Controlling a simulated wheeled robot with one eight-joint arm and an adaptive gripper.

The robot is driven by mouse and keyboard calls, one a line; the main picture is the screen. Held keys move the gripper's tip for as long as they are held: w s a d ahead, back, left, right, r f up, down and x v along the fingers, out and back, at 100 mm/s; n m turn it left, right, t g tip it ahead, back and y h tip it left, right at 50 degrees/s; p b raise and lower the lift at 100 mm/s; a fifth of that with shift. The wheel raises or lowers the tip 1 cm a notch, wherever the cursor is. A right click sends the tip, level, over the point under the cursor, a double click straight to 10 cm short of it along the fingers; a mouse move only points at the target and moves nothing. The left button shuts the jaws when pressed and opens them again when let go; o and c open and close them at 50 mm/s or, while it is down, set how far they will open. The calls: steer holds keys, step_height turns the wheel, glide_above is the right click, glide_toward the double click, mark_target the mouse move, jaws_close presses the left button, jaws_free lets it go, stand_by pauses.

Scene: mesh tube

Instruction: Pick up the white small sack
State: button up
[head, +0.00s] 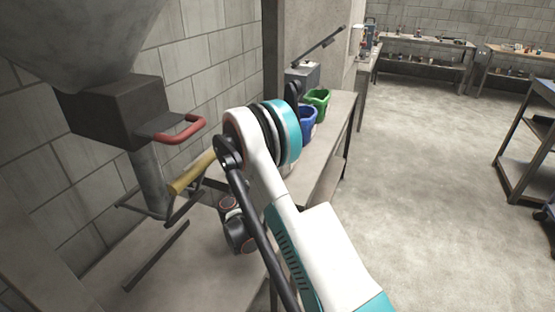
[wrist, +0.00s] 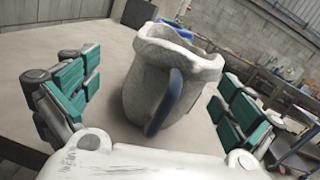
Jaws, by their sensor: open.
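The white small sack (wrist: 145,88) stands upright on a tabletop in the wrist view. It is greyish white, with a rumpled open rim and a blue strap-like handle on its near side. My gripper (wrist: 158,100) is open, with one teal-padded finger to the left of the sack and the other to its right. Gaps show between the sack and both fingers. In the head view my arm hides the sack, and my gripper cannot be made out there.
The sack's table (wrist: 30,30) is bare to the left. A blue bin (head: 308,122) and a green bin (head: 319,100) stand on the bench by the wall in the head view. A hopper machine with a red handle (head: 180,130) is at left. Open floor lies right.

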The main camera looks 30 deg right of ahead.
steer(key=f+m, duration=0.1)
steer(key=f+g, duration=0.1)
steer(key=f, duration=0.1)
steer(key=s+d+f+m, duration=0.1)
steer(key=f, duration=0.1)
steer(key=shift+s+d+f+m+g, duration=0.1)
steer(key=shift+f+m+g, duration=0.05)
steer(key=shift+m+g, duration=0.2)
steer(key=shift+d+f, duration=0.1)
steer(key=shift+d, duration=0.2)
steer(key=b+x, duration=0.1)
steer(key=x, duration=0.1)
steer(key=b+x, duration=0.1)
steer(key=x, duration=0.1)
steer(key=b+x, duration=0.1)
steer(key=x, duration=0.1)
steer(key=shift+w+d+r, duration=0.2)
steer(key=shift+d+r, duration=0.05)
steer(key=shift+r, duration=0.15)
steer(key=shift+c, duration=0.2)
steer(key=c, duration=0.7)
